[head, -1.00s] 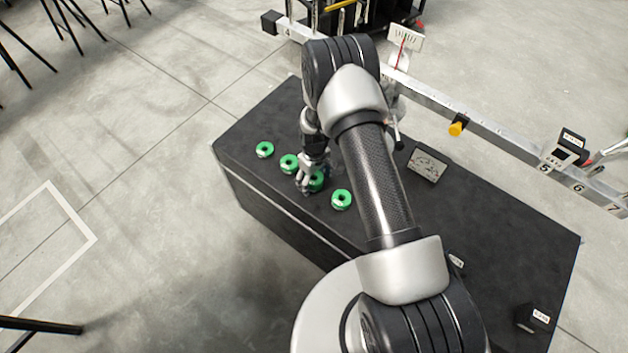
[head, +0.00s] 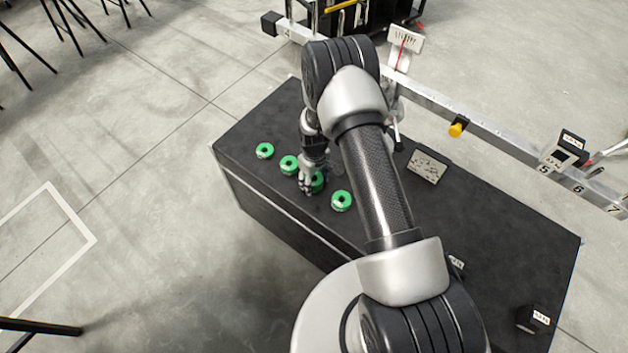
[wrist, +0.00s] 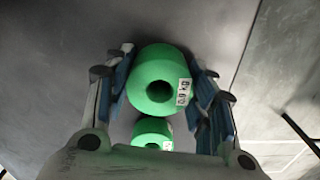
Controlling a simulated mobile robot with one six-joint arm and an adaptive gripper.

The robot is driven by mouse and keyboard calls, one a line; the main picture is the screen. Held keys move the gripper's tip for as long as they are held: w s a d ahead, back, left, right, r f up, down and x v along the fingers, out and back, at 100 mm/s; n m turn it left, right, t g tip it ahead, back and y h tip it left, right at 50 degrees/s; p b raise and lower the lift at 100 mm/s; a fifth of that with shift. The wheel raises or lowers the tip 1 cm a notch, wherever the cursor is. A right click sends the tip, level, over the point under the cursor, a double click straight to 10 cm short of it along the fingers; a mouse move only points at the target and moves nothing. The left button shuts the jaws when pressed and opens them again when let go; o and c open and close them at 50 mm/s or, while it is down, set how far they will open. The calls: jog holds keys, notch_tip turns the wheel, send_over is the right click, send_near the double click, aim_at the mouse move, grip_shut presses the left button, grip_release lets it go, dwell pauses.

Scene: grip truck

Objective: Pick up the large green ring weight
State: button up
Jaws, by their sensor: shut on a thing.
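In the head view a green ring weight (head: 318,181) stands on the black case top, partly hidden by my gripper (head: 306,187). In the wrist view the same green ring (wrist: 155,62), with a dark centre hole and a white printed label, lies between the two fingers of my gripper (wrist: 163,95). The fingers are shut on its sides. It looks to be still at the case top; I cannot tell any gap beneath it. A second green ring (wrist: 152,130) shows below it in the wrist view.
Other green rings stand in the row on the black case (head: 480,245): one at the far left (head: 265,150), one beside my gripper (head: 289,164), one to the right (head: 341,200). A small panel (head: 427,166) lies behind. A metal rail (head: 480,128) crosses above the right side.

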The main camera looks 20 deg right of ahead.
jog(key=shift+w+r, duration=0.1)
jog(key=shift+r, duration=0.05)
notch_tip(320, 180, up, 27)
jog(key=p, duration=1)
jog(key=shift+r, duration=0.2)
dwell(0.4)
